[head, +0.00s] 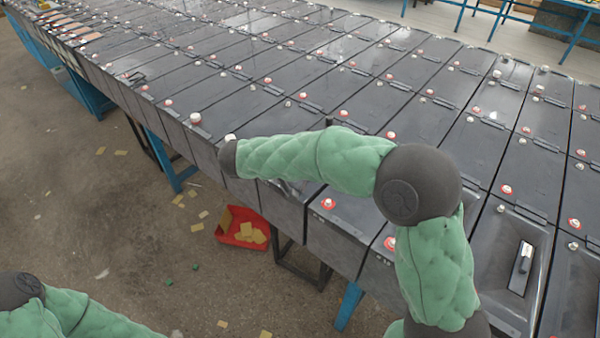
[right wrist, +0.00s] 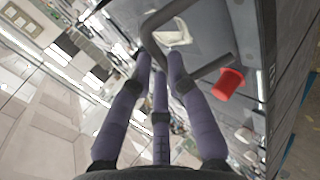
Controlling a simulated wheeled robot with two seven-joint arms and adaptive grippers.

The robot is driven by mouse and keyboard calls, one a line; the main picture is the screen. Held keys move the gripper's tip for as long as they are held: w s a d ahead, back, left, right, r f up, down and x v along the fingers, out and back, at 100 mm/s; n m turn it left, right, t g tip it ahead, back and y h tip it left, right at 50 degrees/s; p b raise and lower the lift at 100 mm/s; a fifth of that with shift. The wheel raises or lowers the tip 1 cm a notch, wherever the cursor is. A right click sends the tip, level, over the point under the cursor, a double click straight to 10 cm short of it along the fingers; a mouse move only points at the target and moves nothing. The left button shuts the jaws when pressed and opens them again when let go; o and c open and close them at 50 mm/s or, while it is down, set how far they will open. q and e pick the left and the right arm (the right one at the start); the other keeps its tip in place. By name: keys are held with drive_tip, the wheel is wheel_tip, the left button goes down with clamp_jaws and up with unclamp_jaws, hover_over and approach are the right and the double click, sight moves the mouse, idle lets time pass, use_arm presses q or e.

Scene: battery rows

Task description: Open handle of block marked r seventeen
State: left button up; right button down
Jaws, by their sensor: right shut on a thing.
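In the right wrist view, my right gripper (right wrist: 160,65) has purple fingers closed at a bent grey handle (right wrist: 151,28) on a grey block face (right wrist: 205,20). The fingertips partly cover the handle's lower bend, so the exact contact is hard to see. A red cylindrical cap (right wrist: 228,83) sits right of the handle's end. In the head view, my green right arm reaches left over the blocks and its hand is hidden. No marking r seventeen is readable in either view. My left arm shows at the lower left of the head view; its gripper is out of frame.
Rows of dark battery blocks (head: 425,118) with red and white caps fill the head view. A recessed block with a black handle (head: 522,257) is at the lower right. A red tray (head: 227,240) with yellowish pieces lies on the floor (head: 90,215), which is mostly clear at left.

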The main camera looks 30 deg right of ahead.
drive_tip(key=a+h+b, duration=0.1)
drive_tip(key=t+h+b, duration=0.1)
drive_tip(key=shift+s+a+f+b, duration=0.2)
drive_tip(key=shift+s+a+b, duration=0.1)
drive_tip(key=shift+a+b, duration=0.05)
drive_tip(key=shift+s+a+r+t+h+b, duration=0.1)
drive_tip(key=shift+s+a+t+h+b, duration=0.2)
drive_tip(key=shift+h+b, duration=0.35)
drive_tip(key=shift+s+a+h+b, duration=0.1)
drive_tip(key=shift+a+h+b, duration=0.35)
drive_tip(key=shift+h, duration=0.3)
drive_tip(key=c, duration=1.2)
unclamp_jaws()
drive_tip(key=v, duration=1.2)
